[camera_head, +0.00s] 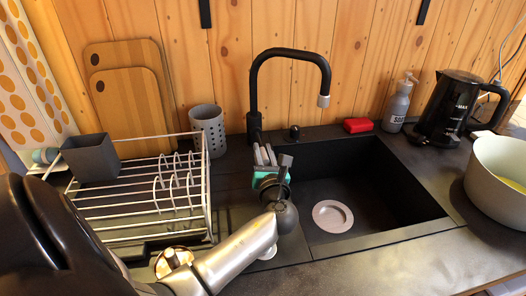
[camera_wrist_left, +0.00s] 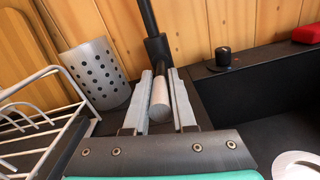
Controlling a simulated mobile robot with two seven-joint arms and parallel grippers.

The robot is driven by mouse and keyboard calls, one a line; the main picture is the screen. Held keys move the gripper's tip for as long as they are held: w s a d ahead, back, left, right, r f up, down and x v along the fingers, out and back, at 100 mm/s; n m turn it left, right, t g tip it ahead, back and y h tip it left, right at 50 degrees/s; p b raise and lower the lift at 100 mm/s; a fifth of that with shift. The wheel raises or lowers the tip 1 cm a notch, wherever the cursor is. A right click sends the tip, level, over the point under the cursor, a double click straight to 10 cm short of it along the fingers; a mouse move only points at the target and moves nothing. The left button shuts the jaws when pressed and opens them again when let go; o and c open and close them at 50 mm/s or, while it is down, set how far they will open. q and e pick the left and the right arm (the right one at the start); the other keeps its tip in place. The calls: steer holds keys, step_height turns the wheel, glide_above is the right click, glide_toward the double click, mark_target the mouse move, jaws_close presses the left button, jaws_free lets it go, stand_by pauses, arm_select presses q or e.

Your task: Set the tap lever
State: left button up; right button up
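The black tap (camera_head: 255,95) stands behind the sink, its arched spout ending in a grey nozzle over the basin. Its lever (camera_wrist_left: 160,95), a rod with a light grey end, points toward the left wrist camera from the tap's base. My left gripper (camera_head: 265,154) is just in front of the tap base. In the left wrist view its two grey fingers (camera_wrist_left: 160,100) lie on either side of the lever, open, with a narrow gap showing on the right. In the head view the lever is hard to tell from the fingers. My right gripper is not in view.
A wire dish rack (camera_head: 135,207) and a perforated grey holder (camera_head: 208,130) stand left of the tap. The dark sink (camera_head: 385,190) is to the right. A red sponge (camera_head: 358,125), soap bottle (camera_head: 397,105), black kettle (camera_head: 445,110) and pale pot (camera_head: 500,170) stand further right.

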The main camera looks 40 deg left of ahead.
arm_select(q)
jaws_close()
stand_by(0.9)
